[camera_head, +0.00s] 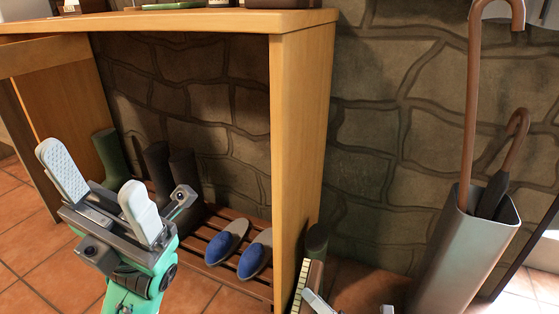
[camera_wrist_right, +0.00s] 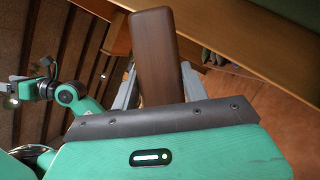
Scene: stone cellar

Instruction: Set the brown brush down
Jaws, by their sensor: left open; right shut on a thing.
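The brown brush (camera_wrist_right: 155,50) stands out between the fingers of my right gripper (camera_wrist_right: 158,88) in the right wrist view, its brown wooden back showing. In the head view, the brush (camera_head: 302,285) shows at the bottom edge with pale bristles, low beside the wooden bench's right side panel. Only pale tips of my right gripper show there. I cannot tell whether the brush touches anything below. My left gripper (camera_head: 100,188) is open and empty, in front of the bench's open lower space.
A wooden bench (camera_head: 302,130) has a slatted rack (camera_head: 205,247) below with blue-grey slippers (camera_head: 255,254) and dark boots (camera_head: 157,165). A green boot (camera_head: 316,240) stands by its right side. A grey umbrella stand (camera_head: 465,250) is at the right. Tiled floor shows at lower left.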

